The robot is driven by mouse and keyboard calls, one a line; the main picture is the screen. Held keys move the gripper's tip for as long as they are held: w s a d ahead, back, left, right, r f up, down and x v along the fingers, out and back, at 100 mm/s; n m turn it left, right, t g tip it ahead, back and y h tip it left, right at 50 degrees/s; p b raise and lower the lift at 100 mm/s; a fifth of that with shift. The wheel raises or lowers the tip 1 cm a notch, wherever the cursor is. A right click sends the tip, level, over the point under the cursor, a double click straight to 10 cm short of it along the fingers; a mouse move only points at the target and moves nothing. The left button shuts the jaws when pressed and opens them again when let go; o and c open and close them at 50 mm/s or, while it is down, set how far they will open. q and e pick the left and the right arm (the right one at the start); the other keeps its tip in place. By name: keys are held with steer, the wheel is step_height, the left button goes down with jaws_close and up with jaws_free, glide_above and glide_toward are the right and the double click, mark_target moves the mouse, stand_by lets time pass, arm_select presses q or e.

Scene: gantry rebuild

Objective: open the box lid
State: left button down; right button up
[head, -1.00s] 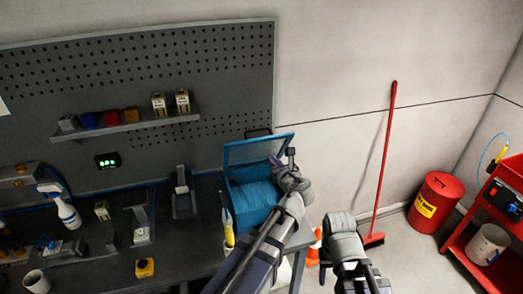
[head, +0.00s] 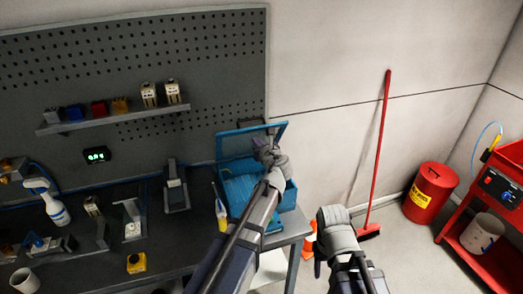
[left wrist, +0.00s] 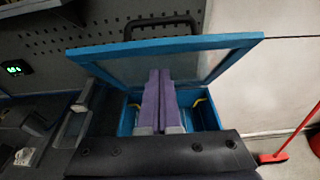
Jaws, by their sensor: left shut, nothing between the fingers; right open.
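The blue box (head: 238,212) stands at the right end of the dark workbench. Its lid (head: 279,130), a blue frame around a see-through panel, is raised and stands steeply at the back of the box. The lid (left wrist: 120,50) and the box's open inside also show in the left wrist view. My left gripper (head: 262,150) is over the box at the lid's inner side. In the left wrist view its purple fingers (left wrist: 158,75) are together and empty, in front of the panel; contact cannot be told. My right gripper (head: 317,266) is low, right of the bench, mostly hidden by its wrist.
A screwdriver-like tool (head: 221,212) is at the box's left side. A black device (head: 175,190) stands further left. The pegboard (head: 210,75) and its shelf (head: 115,119) are behind. A red broom (head: 378,150) leans on the wall, near a red can (head: 430,192).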

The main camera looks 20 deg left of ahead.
mark_target(249, 119)
arm_select(q)
steer(key=shift+w+a+r+p, duration=0.4)
steer(key=shift+w+a+r, duration=0.25)
steer(key=shift+w+r, duration=0.2)
steer(key=shift+w+a+r+p, duration=0.15)
steer(key=shift+w+r+p, duration=0.1)
steer(key=shift+w+p, duration=0.1)
steer(key=w+a+r+p, duration=0.1)
steer(key=w, duration=0.1)
steer(key=w+a+r+p, duration=0.1)
steer(key=w, duration=0.1)
steer(key=w+a+r+p, duration=0.1)
steer(key=w+a, duration=0.1)
steer(key=shift+r+p, duration=0.35)
steer(key=shift+r, duration=0.05)
steer(key=w+a+r+p, duration=0.1)
steer(key=w+a, duration=0.4)
steer(key=w, duration=0.2)
steer(key=shift+r, duration=0.2)
steer(key=shift+s+d, duration=0.15)
